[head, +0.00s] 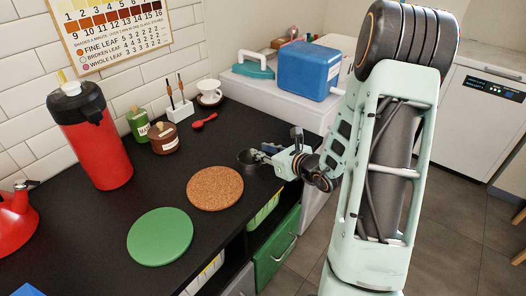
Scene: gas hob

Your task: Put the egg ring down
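A small dark grey ring-like object, which I take as the egg ring (247,160), is at the fingertips of my gripper (264,155), over the right part of the black counter (110,200). My gripper reaches in from the right, and its fingers appear closed on the ring's right side. The ring is small and dark against the counter, so I cannot tell whether it touches the surface or hangs just above it. A round cork mat (215,188) lies to its lower left, and a round green mat (160,236) lies further left and nearer.
A blue box (306,70) sits behind. Bare counter surrounds the mats.

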